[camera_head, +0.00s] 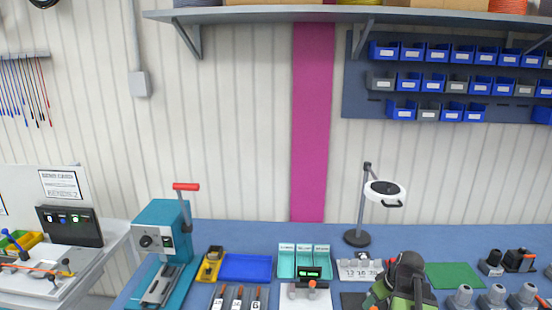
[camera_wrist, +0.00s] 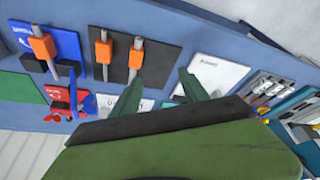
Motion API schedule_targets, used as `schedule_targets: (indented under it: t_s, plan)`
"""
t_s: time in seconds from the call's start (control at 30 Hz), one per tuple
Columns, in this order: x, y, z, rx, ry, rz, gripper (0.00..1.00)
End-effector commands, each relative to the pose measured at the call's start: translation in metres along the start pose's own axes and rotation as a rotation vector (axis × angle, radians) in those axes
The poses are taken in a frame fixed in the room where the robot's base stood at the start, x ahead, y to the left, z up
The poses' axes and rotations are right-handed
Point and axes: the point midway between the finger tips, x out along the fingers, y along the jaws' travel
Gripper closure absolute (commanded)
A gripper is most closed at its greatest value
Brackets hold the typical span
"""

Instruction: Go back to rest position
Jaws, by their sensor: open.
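My gripper (camera_wrist: 158,95) shows in the wrist view with its two green fingers apart and nothing between them. It is over the blue workbench (camera_wrist: 185,30). Past the fingertips lie a black mat (camera_wrist: 158,62) with two grey pieces in orange sleeves (camera_wrist: 135,58) and a white card (camera_wrist: 222,76). In the head view my dark and green arm (camera_head: 405,280) stands at the bottom right of the bench, hiding part of it; the fingertips cannot be made out there.
On the bench stand a teal press (camera_head: 162,228) with a red handle, a blue tray (camera_head: 246,267), teal bins (camera_head: 287,262), a tall magnifier lamp (camera_head: 384,190) close behind my arm, a green mat (camera_head: 455,275) and several grey-topped parts (camera_head: 497,295). A shelf (camera_head: 260,15) and blue bins (camera_head: 410,53) are above.

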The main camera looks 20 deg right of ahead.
Motion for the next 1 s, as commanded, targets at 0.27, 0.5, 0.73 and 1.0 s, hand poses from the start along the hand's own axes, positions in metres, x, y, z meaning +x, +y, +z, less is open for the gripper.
schedule_targets:
  t_s: [0.27, 0.5, 0.73, 1.0]
  plan:
    - [0.086, -0.208, -0.068, -0.233, -0.108, -0.109, 0.48]
    - [0.111, -0.327, -0.059, -0.224, -0.233, -0.105, 0.48]
    - [0.1, -0.327, -0.03, 0.081, -0.351, 0.006, 0.48]
    - [0.099, -0.328, -0.027, 0.19, -0.366, 0.029, 0.48]
